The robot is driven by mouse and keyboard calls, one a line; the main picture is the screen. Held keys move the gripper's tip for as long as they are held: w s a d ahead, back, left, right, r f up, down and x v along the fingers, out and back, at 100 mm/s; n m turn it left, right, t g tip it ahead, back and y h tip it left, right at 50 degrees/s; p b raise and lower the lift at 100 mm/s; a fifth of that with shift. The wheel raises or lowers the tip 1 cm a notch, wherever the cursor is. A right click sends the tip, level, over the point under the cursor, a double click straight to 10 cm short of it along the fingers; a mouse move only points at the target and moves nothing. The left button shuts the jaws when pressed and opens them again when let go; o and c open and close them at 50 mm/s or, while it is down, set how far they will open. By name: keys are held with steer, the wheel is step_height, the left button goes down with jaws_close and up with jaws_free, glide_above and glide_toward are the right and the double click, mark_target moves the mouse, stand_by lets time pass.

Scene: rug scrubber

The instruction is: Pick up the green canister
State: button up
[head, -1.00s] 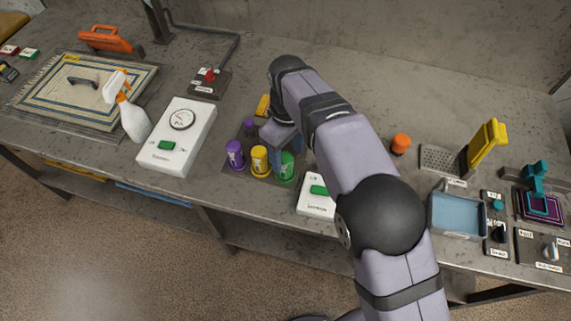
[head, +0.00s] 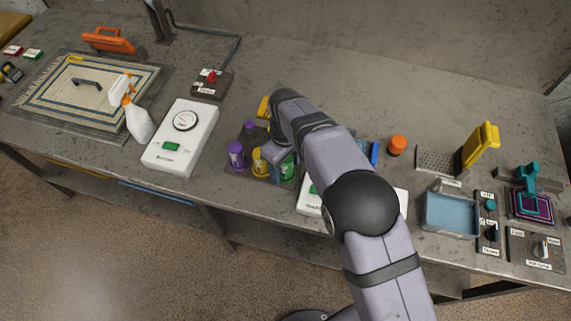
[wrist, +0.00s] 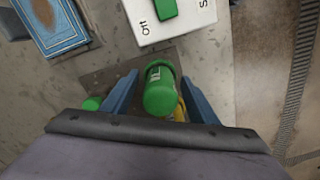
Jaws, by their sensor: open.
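The green canister (head: 287,168) stands at the right end of a front row on a dark mat, partly covered by my gripper in the head view. In the wrist view the green canister (wrist: 160,92) shows between the two blue fingers of my gripper (wrist: 159,80). The fingers are open, one on each side of it, with a gap visible at each side. Whether the fingertips reach down beside its body is hard to tell.
A yellow canister (head: 260,161) and a purple canister (head: 236,155) stand left of the green one. A smaller green item (wrist: 92,103) lies outside the left finger. A white switch box (wrist: 172,18) is close by. A blue tray (head: 451,214) sits farther right.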

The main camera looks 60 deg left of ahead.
steer(key=c, duration=1.2)
steer(key=shift+r, duration=0.15)
step_height(320, 180, up, 10)
steer(key=b, duration=0.3)
steer(key=shift+o, duration=0.8)
steer(key=shift+c, duration=0.2)
